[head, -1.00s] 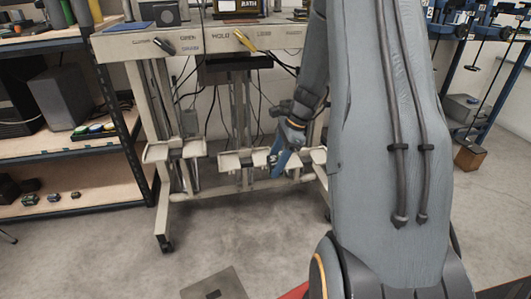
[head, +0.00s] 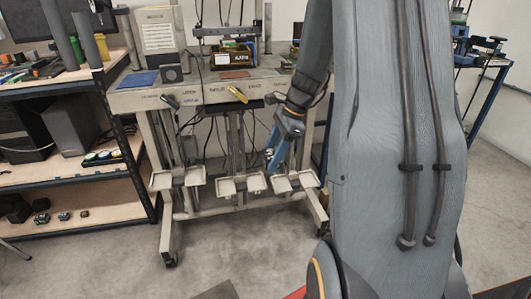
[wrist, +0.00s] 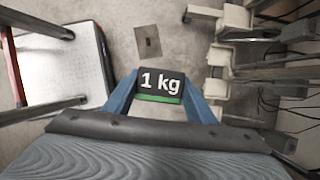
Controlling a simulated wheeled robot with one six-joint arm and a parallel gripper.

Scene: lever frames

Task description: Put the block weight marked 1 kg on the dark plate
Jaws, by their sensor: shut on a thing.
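The block weight marked 1 kg (wrist: 160,83) is dark with white lettering and a green band along one edge. In the wrist view it sits between the two blue fingers of my gripper (wrist: 162,92), which are shut on it. In the head view my gripper (head: 270,162) hangs in front of the lever frame, close above the pale trays; the block is too small to make out there. A flat grey-brown plate with a dark square in its middle (wrist: 149,41) lies on the floor below. I cannot tell whether it is the dark plate.
Pale hanging trays (head: 240,184) line the front of the lever frame, near my gripper. The frame's bench (head: 200,92) has levers along its front edge. A shelf unit (head: 80,173) stands at the left. The floor in front is mostly clear.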

